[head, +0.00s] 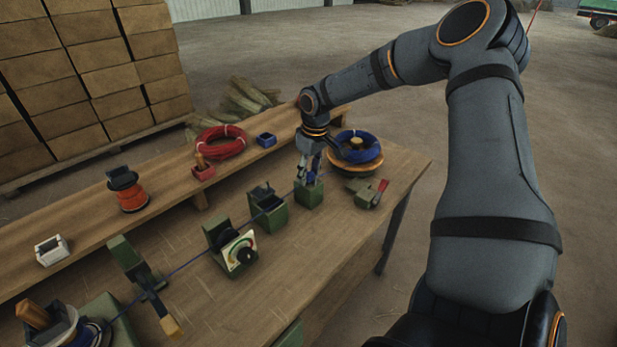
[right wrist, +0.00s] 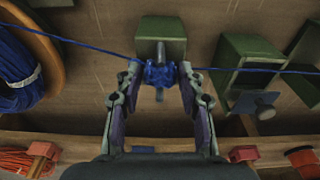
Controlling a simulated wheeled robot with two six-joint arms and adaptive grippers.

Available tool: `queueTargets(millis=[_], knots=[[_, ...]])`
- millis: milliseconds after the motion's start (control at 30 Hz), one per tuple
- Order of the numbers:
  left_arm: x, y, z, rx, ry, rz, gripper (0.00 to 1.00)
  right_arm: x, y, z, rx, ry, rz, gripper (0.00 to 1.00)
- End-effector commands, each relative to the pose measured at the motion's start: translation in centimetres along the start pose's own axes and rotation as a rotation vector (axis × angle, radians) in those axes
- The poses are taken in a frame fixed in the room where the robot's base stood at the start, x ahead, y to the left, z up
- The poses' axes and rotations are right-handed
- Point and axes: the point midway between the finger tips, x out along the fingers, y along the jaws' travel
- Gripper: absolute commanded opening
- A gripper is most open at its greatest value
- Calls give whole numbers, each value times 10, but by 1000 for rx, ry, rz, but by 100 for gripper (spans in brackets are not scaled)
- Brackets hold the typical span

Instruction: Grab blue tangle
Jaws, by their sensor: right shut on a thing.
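The blue tangle (right wrist: 160,75) is a small knotted lump on a blue cord, in the middle of the right wrist view. My right gripper (right wrist: 158,80) is shut on it, with one finger against each side. In the head view my right gripper (head: 309,180) points down just above a green block (head: 309,195), and its fingers largely hide the tangle. The blue cord (right wrist: 95,46) runs from the tangle to the blue coil (right wrist: 14,65) on one side and past green stands on the other. My left gripper is not in view.
The wooden table (head: 195,300) carries a row of green stands, one with a dial gauge (head: 240,253). A green clamp with a red handle (head: 367,193) is close by. The blue coil (head: 358,150), red coil (head: 222,142) and small blue box (head: 266,140) stand further back.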

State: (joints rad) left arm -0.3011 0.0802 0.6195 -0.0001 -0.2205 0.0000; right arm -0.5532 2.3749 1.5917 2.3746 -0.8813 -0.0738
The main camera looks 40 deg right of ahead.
Motion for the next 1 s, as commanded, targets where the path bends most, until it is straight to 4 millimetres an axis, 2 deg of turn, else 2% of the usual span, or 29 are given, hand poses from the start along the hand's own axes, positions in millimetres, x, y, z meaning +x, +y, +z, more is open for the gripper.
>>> queueTargets(millis=[333,533,667,767,1000], knots=[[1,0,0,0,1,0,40,-6,0,-1,0,2,0,25],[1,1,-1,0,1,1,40,-38,-2,-3,0,4,-2,25],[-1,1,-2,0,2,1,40,-67,-16,12,-2,8,-6,25],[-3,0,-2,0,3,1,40,-98,-31,27,-3,9,-5,25],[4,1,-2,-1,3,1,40,-126,-65,72,-3,5,-6,25]])
